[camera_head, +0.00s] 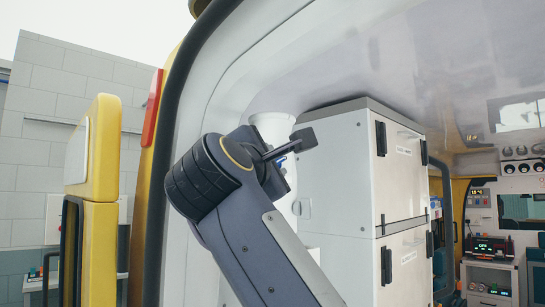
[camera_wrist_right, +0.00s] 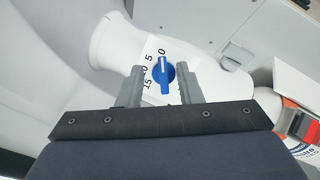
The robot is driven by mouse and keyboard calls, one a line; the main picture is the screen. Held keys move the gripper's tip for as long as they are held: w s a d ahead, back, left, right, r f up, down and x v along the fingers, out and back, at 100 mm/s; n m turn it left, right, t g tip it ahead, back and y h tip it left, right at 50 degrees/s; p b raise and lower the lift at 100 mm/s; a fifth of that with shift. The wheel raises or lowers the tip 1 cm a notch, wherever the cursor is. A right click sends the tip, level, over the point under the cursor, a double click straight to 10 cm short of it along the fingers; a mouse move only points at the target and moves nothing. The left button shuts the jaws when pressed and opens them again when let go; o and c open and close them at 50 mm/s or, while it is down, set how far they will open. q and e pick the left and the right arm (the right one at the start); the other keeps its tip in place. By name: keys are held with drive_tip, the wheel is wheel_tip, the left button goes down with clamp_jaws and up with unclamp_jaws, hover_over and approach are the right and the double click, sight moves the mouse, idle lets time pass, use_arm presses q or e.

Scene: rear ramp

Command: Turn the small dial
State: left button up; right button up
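The small dial (camera_wrist_right: 162,76) is a blue knob on a white label with printed numbers, 0, 5 and others up to 15. It is on a white, rounded body (camera_wrist_right: 112,50), which also shows in the head view as a white cylinder (camera_head: 272,124) partly hidden behind my right arm. My right gripper (camera_wrist_right: 160,70) is open, with one finger on each side of the dial. Gaps show between the fingers and the knob; contact is not visible. In the head view my right gripper (camera_head: 297,150) reaches the cylinder's front. My left gripper is not in view.
A white cabinet (camera_head: 340,180) with black hinges stands right behind the gripper. The yellow-edged vehicle opening (camera_head: 150,180) and an open yellow door (camera_head: 98,170) are on the left. An orange-and-grey item (camera_wrist_right: 298,122) lies near the right edge of the wrist view.

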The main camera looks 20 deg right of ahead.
drive_tip(key=r+b+v, duration=0.1)
drive_tip(key=v, duration=0.6)
drive_tip(key=shift+s+a+f, duration=0.2)
drive_tip(key=shift+a+f, duration=0.1)
